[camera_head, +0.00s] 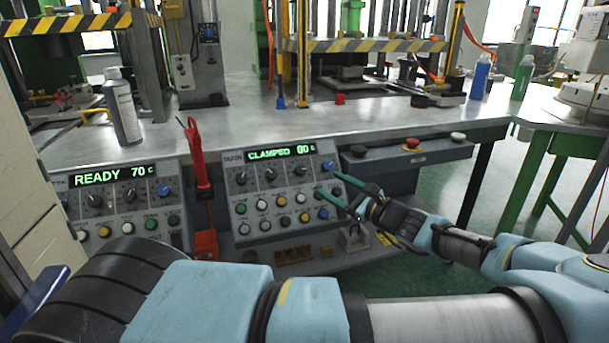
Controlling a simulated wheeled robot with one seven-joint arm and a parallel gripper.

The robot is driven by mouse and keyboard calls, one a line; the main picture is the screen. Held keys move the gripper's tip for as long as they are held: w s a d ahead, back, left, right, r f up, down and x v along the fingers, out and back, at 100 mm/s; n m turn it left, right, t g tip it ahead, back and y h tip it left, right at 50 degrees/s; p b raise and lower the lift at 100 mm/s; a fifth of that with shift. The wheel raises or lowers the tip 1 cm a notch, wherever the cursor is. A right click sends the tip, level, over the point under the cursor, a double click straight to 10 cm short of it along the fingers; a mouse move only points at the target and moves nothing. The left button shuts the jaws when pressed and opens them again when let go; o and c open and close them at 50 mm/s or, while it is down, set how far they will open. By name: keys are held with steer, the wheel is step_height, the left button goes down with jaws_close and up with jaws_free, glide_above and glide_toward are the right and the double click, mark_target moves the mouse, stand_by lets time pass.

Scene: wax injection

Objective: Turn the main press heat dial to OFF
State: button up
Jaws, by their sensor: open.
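A grey control panel (281,215) on the right reads "CLAMPED" and what looks like 80 C on its green display (282,152). Below the display is a row of dark dials, including a left one (241,178), a middle one (270,174) and another (299,170), with a blue knob (327,165) at the right end. Dial labels and pointer settings are too small to read, so I cannot tell which is the heat dial. My gripper (327,184) is open at this panel's right edge, its fingers apart just below the blue knob. I cannot tell whether it touches anything.
A second panel (122,222) on the left reads "READY 70 C". A red tool (197,160) stands between the panels. A box with a red button (411,144) is to the right under the steel bench (400,122). Open green floor (430,185) lies right of the panels.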

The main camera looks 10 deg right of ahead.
mark_target(302, 170)
steer(key=p+x, duration=0.1)
steer(key=x, duration=0.9)
steer(key=shift+w+a, duration=0.15)
steer(key=shift+a, duration=0.05)
jaws_close()
